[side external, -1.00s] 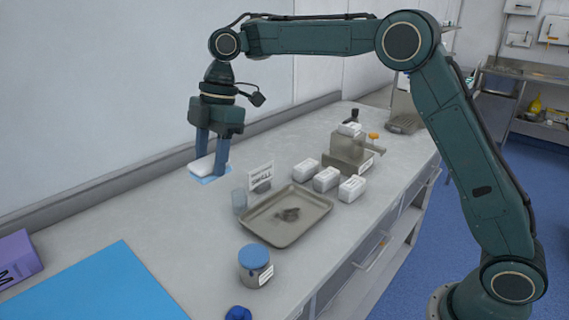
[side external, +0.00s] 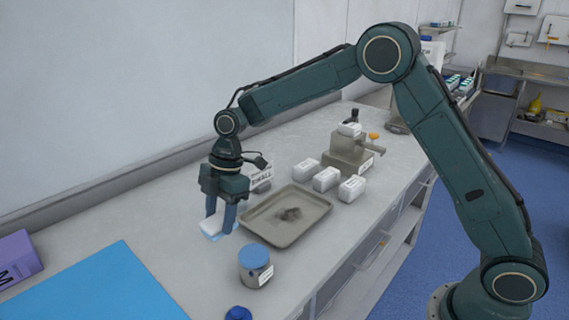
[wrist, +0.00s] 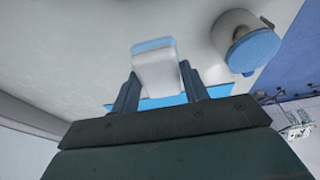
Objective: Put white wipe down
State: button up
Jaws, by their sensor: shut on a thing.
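My gripper (side external: 221,221) is shut on the white wipe (side external: 210,223), a small white block between the two blue-grey fingers. A light blue piece shows under and beside it and travels with it. In the wrist view, the wipe (wrist: 155,70) sits between the fingers (wrist: 155,88), with light blue at its far end and more blue behind the fingers. The gripper is low over the grey counter (side external: 150,215), left of the metal tray. I cannot tell whether the wipe touches the counter.
A metal tray (side external: 260,222) with a dark crumpled thing stands right of my gripper. A blue-lidded jar (side external: 256,266) is in front. A large blue mat (side external: 95,290) lies front left. White packs (side external: 326,179) and a metal device (side external: 348,155) stand behind. Counter between gripper and mat is clear.

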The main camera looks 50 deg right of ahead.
aim_at(224, 247)
jog(key=shift+f, duration=0.45)
jog(key=shift+f, duration=2.15)
jog(key=o, duration=0.9)
jog(key=shift+f, duration=0.15)
